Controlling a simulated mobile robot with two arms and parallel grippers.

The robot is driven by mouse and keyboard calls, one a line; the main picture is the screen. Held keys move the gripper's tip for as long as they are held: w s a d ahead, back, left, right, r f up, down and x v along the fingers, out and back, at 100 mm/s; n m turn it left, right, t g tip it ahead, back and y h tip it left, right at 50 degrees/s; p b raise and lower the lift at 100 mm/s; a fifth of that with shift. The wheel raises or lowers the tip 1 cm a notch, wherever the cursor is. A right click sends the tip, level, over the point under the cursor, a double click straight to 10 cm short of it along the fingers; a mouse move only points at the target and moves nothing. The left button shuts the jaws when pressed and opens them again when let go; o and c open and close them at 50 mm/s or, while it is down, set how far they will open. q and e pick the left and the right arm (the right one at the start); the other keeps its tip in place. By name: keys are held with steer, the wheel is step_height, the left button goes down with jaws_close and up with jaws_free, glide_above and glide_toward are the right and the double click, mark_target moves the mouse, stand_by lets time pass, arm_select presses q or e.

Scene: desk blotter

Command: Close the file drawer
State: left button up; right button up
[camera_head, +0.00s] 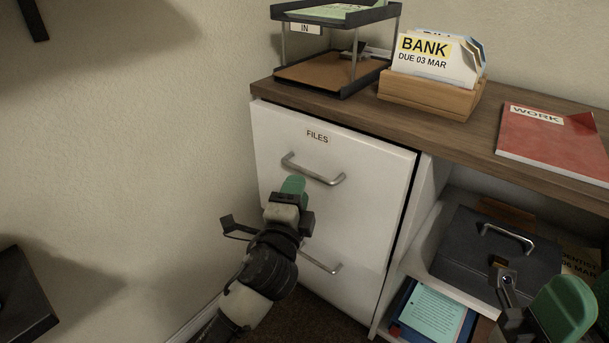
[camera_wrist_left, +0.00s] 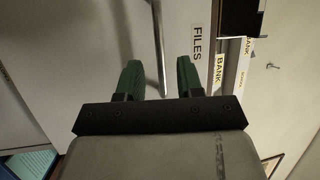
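The file drawer (camera_head: 345,160) is the upper white front with a FILES label and a metal bar handle (camera_head: 312,170), in the left of the desk. Its front looks nearly level with the desk edge, with a dark line along its right side; I cannot tell how far out it stands. My left gripper (camera_head: 292,186) is in front of the drawer, just below the handle. In the left wrist view its green fingers (camera_wrist_left: 158,80) are apart and empty, with the handle (camera_wrist_left: 158,40) ahead between them. Part of my right gripper (camera_head: 562,308) shows at the lower right.
A lower drawer handle (camera_head: 322,264) is beneath. The desk top (camera_head: 490,112) holds a letter tray (camera_head: 333,75), a wooden card holder (camera_head: 430,97) and a red WORK folder (camera_head: 550,140). A dark case (camera_head: 490,255) stands on the open shelf at right. The wall is close on the left.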

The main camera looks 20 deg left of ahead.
mark_target(304, 169)
arm_select(q)
steer(key=w, duration=0.2)
steer(key=w+b, duration=0.1)
steer(key=w, duration=0.1)
steer(key=w+r, duration=0.1)
steer(key=shift+w+a, duration=0.15)
steer(key=shift+w, duration=0.25)
steer(key=shift+c, duration=0.3)
jaws_close()
